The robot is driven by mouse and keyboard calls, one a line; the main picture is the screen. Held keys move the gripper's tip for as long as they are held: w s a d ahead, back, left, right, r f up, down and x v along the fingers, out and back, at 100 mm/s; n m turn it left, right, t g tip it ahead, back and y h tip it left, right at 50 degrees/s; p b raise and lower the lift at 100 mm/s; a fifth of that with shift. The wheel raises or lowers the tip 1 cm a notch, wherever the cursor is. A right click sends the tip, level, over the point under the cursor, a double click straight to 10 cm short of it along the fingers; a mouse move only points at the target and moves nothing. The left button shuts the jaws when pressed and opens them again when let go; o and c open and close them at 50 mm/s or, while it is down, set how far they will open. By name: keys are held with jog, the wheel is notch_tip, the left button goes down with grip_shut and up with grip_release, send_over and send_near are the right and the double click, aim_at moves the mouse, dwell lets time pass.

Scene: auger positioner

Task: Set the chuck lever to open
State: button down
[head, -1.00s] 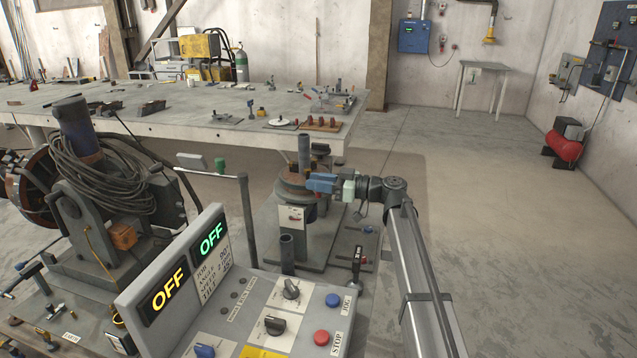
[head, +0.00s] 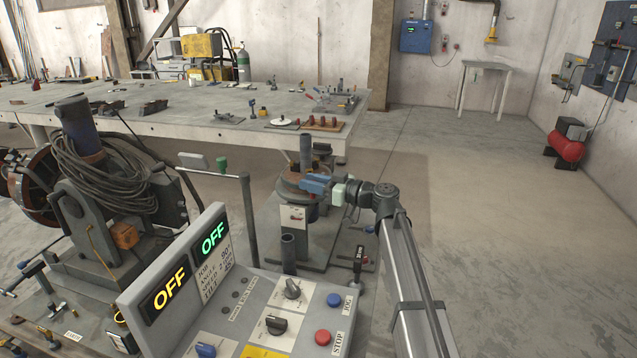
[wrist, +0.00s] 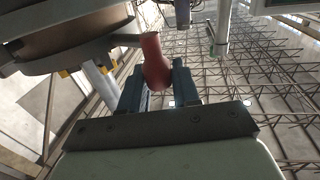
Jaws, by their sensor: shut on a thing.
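A red rounded knob (wrist: 156,66) on a short bar, which looks like the chuck lever's handle, shows in the wrist view at the edge of a round metal plate (wrist: 70,35). My gripper (wrist: 158,80) has one blue finger on each side of the knob and is shut on it. In the head view my gripper (head: 312,185) is at the right side of the round chuck (head: 286,189), which sits on a pedestal with an upright pipe (head: 306,155).
A control panel (head: 270,312) with two OFF displays stands in front. A bench (head: 200,125) with tools and small parts lies behind the chuck. A black-handled lever (head: 358,262) rises right of the pedestal base. The floor at right is open.

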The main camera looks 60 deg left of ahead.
jog(key=s+m+t, duration=0.1)
jog(key=s+a+m+t+y, duration=0.1)
jog(key=t, duration=0.1)
jog(key=s+m+t+y, duration=0.1)
jog(key=shift+s+a+t, duration=0.3)
jog(key=shift+s+t, duration=0.1)
jog(key=m+t, duration=0.1)
jog(key=s+a+m+t+y, duration=0.1)
jog(key=t, duration=0.1)
jog(key=shift+s+a, duration=0.25)
jog(key=shift+a, duration=0.05)
jog(key=shift+s+a+m+t, duration=0.25)
jog(key=shift+a+m+t, duration=0.2)
jog(key=shift+t, duration=0.2)
jog(key=shift+s+a+m+t, duration=0.2)
jog(key=shift+a+m+t, duration=0.15)
jog(key=shift+m+t, duration=0.25)
jog(key=shift+t, duration=0.25)
jog(key=c, duration=0.9)
grip_release()
jog(key=shift+c, duration=0.2)
jog(key=shift+d, duration=0.15)
